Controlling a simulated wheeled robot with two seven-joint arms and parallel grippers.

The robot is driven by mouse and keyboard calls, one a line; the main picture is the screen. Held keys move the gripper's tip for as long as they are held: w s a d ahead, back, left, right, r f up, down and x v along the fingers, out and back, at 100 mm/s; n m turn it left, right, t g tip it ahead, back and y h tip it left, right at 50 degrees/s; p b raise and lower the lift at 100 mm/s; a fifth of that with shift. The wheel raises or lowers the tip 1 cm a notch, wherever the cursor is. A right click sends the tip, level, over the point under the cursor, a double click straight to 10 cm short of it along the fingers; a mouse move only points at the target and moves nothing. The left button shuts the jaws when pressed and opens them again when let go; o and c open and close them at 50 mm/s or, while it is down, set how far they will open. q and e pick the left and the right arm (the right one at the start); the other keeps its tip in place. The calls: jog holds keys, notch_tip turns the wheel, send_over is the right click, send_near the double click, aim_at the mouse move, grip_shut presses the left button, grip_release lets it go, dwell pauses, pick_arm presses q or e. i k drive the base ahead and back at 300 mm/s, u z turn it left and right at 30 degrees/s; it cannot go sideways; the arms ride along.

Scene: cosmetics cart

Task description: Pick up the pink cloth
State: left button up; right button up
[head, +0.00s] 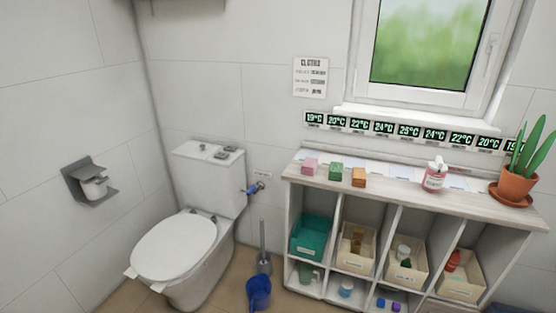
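The pink cloth (310,166) is a small folded block on the wooden top of the white shelf unit (400,184), near its left end. A green folded cloth (336,172) and an orange one (359,177) lie in a row to its right, with small gaps between them. Nothing covers the pink cloth.
A pink pump bottle (433,180) and a potted plant (516,185) stand farther right on the shelf top. Bins, including a teal one (311,237), fill the compartments below. A toilet (178,248), a brush (264,262) and a blue bucket (259,292) stand left of the unit.

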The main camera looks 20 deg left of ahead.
aim_at(308, 168)
jog(key=z, duration=0.2)
jog(key=i, duration=0.95)
jog(key=z, duration=0.65)
